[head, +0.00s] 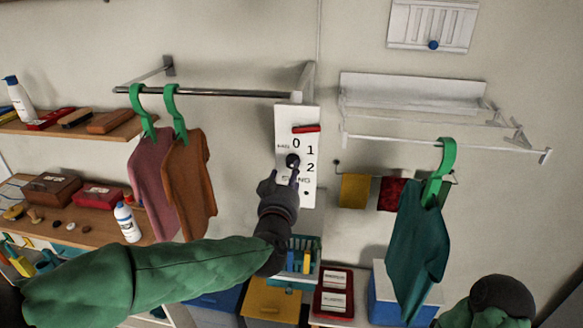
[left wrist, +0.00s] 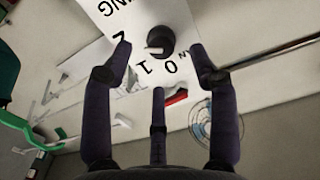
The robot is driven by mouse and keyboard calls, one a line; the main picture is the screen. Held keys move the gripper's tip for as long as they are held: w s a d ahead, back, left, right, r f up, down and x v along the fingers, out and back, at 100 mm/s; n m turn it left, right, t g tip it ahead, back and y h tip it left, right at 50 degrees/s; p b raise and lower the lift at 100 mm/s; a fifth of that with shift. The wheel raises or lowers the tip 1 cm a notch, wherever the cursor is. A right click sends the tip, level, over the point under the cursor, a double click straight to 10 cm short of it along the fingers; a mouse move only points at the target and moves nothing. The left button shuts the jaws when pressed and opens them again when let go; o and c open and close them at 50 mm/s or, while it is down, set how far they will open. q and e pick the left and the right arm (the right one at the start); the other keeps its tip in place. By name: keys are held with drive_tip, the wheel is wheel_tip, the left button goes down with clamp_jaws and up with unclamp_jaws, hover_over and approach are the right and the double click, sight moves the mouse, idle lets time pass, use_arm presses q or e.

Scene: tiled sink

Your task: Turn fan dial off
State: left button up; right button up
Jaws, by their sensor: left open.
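The fan dial is a round black knob (head: 292,160) on a white wall panel (head: 309,185) marked 0, 1 and 2, with a red strip at the top. My left gripper (head: 280,180) is open just in front of the knob's lower side. In the left wrist view the knob (left wrist: 161,38) sits between the spread fingertips of my left gripper (left wrist: 161,48), with no clear contact. A pale pointer mark on the knob faces the side of 1 and 2; its exact setting is hard to tell. My right gripper is out of view.
A metal rail (head: 220,93) with pink and brown shirts on green hangers is left of the panel. A white drying rack (head: 430,130) and a teal garment (head: 416,245) are to the right. Below are a teal basket (head: 305,243) and boxes.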

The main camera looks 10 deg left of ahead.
sight(291, 165)
use_arm(q)
drive_tip(key=shift+w, duration=2.65)
